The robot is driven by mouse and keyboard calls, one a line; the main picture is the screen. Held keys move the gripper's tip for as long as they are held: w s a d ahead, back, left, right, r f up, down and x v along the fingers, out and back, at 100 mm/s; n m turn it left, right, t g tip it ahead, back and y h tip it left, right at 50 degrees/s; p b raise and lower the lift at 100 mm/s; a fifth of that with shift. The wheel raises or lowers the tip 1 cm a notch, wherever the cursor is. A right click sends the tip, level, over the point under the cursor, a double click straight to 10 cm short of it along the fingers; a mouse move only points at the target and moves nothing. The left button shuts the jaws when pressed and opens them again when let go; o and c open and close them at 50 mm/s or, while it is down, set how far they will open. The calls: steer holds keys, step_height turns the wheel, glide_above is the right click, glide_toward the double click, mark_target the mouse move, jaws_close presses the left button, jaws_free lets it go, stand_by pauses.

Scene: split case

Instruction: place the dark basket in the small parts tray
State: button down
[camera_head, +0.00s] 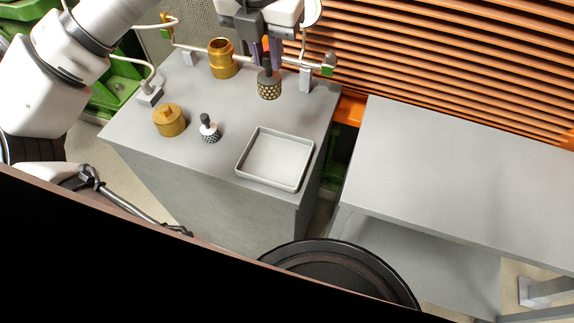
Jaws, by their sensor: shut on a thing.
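The dark basket (269,88) has a gold lattice pattern and a dark upright stem. My gripper (266,52) comes down from the top of the view and is shut on its stem. The basket is upright near the back right of the grey cabinet top; I cannot tell whether its base touches the surface. The small parts tray (243,177) is a shallow, light grey, empty rectangular tray at the front right of the same top. The basket is behind the tray and apart from it.
A smaller checkered piece with a white collar and dark knob (209,128) stands left of the tray. A brass lidded pot (169,120) is further left. A brass cylinder (221,58) and a pipe rail (300,66) are at the back. A bare grey table (450,170) is right.

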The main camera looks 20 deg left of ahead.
steer(key=shift+s+d+f, duration=0.15)
steer(key=shift+s+d, duration=0.2)
step_height(320, 180, down, 19)
steer(key=p, duration=0.3)
steer(key=shift+f+p, duration=0.2)
steer(key=shift+p, duration=0.2)
steer(key=shift+f, duration=0.25)
steer(key=shift+f+b, duration=0.2)
steer(key=shift+b, duration=0.2)
steer(key=c, duration=1.3)
jaws_free()
steer(key=shift+r, duration=0.1)
steer(key=shift+c, duration=0.2)
